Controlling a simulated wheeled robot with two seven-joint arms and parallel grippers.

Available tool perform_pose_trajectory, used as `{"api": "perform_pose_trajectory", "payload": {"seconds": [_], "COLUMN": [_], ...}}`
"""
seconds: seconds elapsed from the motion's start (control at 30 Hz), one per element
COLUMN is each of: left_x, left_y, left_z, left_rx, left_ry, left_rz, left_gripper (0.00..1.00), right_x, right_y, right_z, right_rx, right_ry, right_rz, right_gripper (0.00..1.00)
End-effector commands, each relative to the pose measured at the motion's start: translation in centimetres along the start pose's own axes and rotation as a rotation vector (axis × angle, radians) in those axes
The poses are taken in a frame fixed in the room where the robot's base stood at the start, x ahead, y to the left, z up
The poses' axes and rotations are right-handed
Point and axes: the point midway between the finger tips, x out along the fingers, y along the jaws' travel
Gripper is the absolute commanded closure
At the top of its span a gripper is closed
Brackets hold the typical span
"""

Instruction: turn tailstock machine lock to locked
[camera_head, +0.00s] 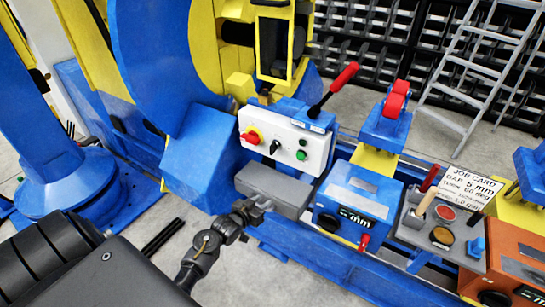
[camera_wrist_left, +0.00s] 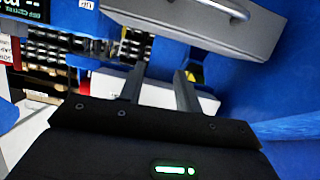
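A lever with a red grip (camera_head: 343,78) and a black shaft rises from the blue housing behind the white control box. I take it for the tailstock machine lock. It leans up and to the right, with small labels (camera_head: 317,127) near its base. I cannot read its locked or unlocked mark. My left gripper (camera_head: 262,204) is at the front edge of the grey box below the control box, well below and left of the lever. In the left wrist view its two fingers (camera_wrist_left: 160,90) stand apart with nothing clearly between them. My right gripper is out of view.
The white control box (camera_head: 285,138) carries a red knob, a black switch and a green button. The grey box (camera_head: 273,188) is close to my gripper. Right of it are a blue unit (camera_head: 357,200) with a display, and a tool tray (camera_head: 437,236).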

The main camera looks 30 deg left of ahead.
Motion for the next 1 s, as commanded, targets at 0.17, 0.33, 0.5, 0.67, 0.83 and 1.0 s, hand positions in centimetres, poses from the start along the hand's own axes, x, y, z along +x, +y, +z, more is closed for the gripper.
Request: {"api": "perform_pose_trajectory", "payload": {"seconds": [0.17, 0.33, 0.5, 0.67, 0.83, 1.0], "left_x": [-0.9, -2.0, -1.8, 0.0, 3.1, 5.9], "left_y": [-2.1, -2.6, -2.6, -2.6, -2.6, -2.6], "left_z": [-11.1, -14.8, -15.2, -15.8, -16.9, -17.6], "left_rx": [0.032, 0.049, 0.049, 0.047, 0.047, 0.047], "left_ry": [0.242, 0.318, 0.322, 0.322, 0.322, 0.320], "left_rz": [-0.011, -0.013, -0.014, -0.014, -0.013, -0.013], "left_gripper": [0.66, 0.66, 0.66, 0.66, 0.66, 0.66], "right_x": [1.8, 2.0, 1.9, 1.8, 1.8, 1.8], "right_y": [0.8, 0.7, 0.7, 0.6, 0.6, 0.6], "right_z": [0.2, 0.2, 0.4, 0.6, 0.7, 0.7], "right_rx": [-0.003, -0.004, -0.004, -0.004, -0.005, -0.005], "right_ry": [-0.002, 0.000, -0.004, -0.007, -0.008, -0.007], "right_rz": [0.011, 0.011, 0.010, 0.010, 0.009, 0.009], "right_gripper": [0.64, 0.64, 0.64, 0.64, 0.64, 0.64]}}
